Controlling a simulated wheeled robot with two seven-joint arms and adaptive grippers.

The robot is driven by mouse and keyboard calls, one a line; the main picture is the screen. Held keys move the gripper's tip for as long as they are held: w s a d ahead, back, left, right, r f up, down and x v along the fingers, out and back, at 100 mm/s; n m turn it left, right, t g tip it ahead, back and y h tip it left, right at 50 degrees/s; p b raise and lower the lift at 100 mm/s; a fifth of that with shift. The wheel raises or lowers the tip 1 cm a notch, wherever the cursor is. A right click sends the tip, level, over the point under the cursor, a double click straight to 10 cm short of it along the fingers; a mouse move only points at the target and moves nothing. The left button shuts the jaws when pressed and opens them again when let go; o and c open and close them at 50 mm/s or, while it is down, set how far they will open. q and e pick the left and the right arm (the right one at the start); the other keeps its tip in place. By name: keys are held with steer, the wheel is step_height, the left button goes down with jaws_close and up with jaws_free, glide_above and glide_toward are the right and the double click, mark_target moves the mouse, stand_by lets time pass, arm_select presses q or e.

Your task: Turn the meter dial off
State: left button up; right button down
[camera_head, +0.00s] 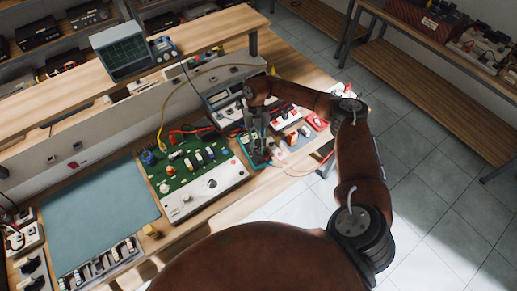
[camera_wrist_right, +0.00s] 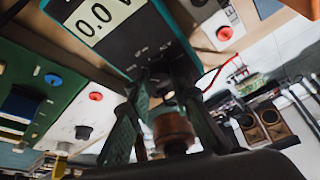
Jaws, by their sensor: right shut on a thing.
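The meter is a dark handheld unit with a teal edge; in the right wrist view its body (camera_wrist_right: 150,40) shows at the top with a lit display reading 0.0. In the head view the meter (camera_head: 247,148) lies on the bench, right of the green circuit board, mostly covered by my gripper. My right gripper (camera_head: 258,152) points down onto it. In the right wrist view the fingers of the right gripper (camera_wrist_right: 163,82) are closed around the dial on the meter's face, below the display. The dial is largely hidden between the fingertips, so its pointer position cannot be read. My left gripper is not in view.
A green circuit board (camera_head: 190,160) with a white control panel (camera_head: 205,194) stands left of the meter. A blue-grey mat (camera_head: 100,212) lies further left. Bench instruments (camera_head: 225,100) stand behind, and red and yellow cables run nearby. Open tiled floor (camera_head: 425,185) is at the right.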

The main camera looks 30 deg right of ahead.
steer(key=n+h, duration=0.1)
steer(key=n, duration=0.1)
steer(key=n+h+b, duration=0.1)
steer(key=n, duration=0.2)
steer(key=shift+w+a+n, duration=0.1)
steer(key=shift+a+n, duration=0.1)
steer(key=shift+n, duration=0.1)
steer(key=n+h+b, duration=0.1)
steer(key=n+h, duration=0.1)
steer(key=n, duration=0.2)
steer(key=shift+a+n, duration=0.15)
steer(key=shift+n, duration=0.55)
steer(key=c, duration=1.7)
jaws_free()
steer(key=shift+c, duration=0.2)
steer(key=shift+r, duration=0.1)
steer(key=v, duration=1.2)
